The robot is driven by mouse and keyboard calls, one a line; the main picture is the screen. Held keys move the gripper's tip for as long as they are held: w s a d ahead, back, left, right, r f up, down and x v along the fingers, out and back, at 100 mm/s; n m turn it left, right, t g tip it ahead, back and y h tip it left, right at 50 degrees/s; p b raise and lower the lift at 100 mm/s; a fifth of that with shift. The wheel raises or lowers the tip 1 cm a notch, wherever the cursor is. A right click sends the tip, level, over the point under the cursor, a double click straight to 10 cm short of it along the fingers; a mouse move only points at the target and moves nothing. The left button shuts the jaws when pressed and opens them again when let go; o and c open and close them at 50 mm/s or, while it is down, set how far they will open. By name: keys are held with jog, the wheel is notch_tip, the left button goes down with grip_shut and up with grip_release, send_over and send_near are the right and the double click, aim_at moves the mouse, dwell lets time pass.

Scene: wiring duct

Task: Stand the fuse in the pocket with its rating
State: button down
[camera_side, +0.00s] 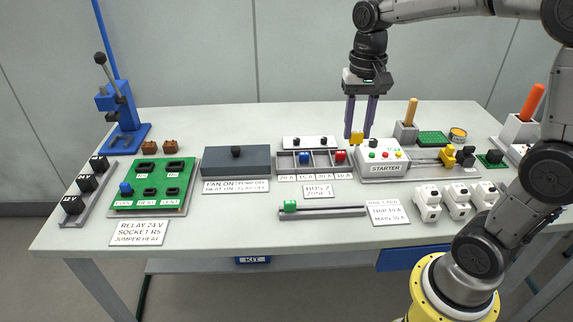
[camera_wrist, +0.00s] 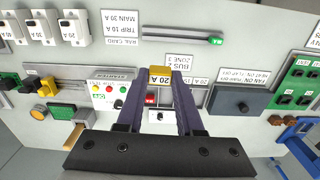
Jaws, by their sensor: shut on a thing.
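My gripper (camera_side: 357,132) is shut on a yellow fuse (camera_side: 356,138) and holds it up in the air. In the wrist view the fuse (camera_wrist: 160,78) sits between the fingertips and reads 20 A. The grey pocket tray (camera_side: 317,173) stands on the table, to the left of and below the held fuse in the side view. A blue fuse (camera_side: 304,157) and a red fuse (camera_side: 340,156) stand in it; other pockets look empty. Rating labels (camera_side: 315,177) run along its front; the leftmost seems to read 20 A. In the wrist view my fingers hide part of the tray.
The white starter box (camera_side: 383,159) is right of the tray, and a dark switch box (camera_side: 236,160) is left. The BUS card (camera_side: 317,190) and a rail with a green slider (camera_side: 322,211) are in front.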

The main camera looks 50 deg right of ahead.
jog(key=w+f, duration=0.3)
jog(key=w, duration=0.4)
send_over(287, 178)
jog(key=s+d, duration=0.1)
jog(key=d, duration=0.2)
notch_tip(287, 178, down, 6)
jog(key=w+f, duration=0.2)
jog(key=w+d+f, duration=0.1)
jog(key=w+f, duration=0.1)
jog(key=f, duration=0.1)
jog(key=shift+w, duration=0.1)
jog(key=shift+w+d+f, duration=0.1)
jog(key=shift+w+f, duration=0.4)
jog(key=shift+f, duration=1.65)
jog(key=shift+f, duration=0.2)
jog(key=c, duration=0.8)
grip_release()
jog(key=shift+c, duration=0.2)
